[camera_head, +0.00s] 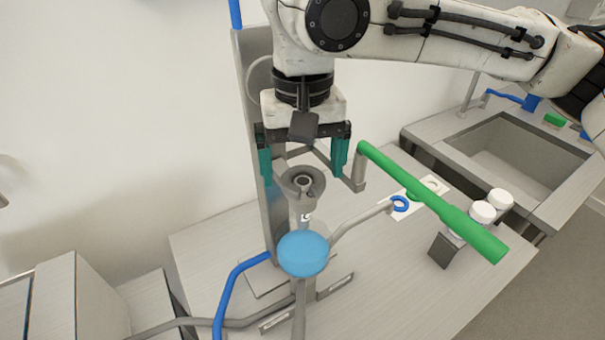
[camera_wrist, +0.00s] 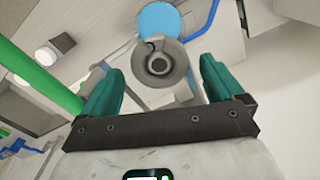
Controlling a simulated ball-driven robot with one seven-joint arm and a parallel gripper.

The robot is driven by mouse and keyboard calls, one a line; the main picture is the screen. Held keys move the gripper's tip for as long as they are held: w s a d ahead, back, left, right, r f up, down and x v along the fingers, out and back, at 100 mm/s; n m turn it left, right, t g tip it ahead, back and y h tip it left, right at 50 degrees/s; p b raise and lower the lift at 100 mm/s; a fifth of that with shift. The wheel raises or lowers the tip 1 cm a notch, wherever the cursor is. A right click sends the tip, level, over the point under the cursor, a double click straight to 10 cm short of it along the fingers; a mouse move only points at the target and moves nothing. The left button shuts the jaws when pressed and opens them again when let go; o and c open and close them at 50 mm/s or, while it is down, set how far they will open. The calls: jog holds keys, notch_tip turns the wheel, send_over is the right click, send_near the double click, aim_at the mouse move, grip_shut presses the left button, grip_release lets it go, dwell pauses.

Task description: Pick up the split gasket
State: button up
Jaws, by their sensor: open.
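A white mat (camera_head: 408,214) lies on the bench top, right of the machine. A small blue ring (camera_head: 400,203) lies at its left end, and a pale ring (camera_head: 434,184) lies at its far end. I cannot tell which ring is the split gasket, as any gap is too small to see. My gripper (camera_head: 303,168) is open and empty, with its teal fingers apart above the machine's grey round cup (camera_head: 303,182). The wrist view shows the gripper (camera_wrist: 162,80) with the cup (camera_wrist: 158,65) between and beyond its fingers; neither ring is clear there.
A long green handle (camera_head: 430,200) slants between my gripper and the mat, partly covering the mat. A blue round knob (camera_head: 303,254) stands in front of the cup. White round caps (camera_head: 482,212) stand to the right. A sink (camera_head: 515,155) lies beyond.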

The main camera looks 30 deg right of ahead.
jog(key=shift+f, duration=0.35)
jog(key=shift+c, duration=0.3)
jog(key=c, duration=1.1)
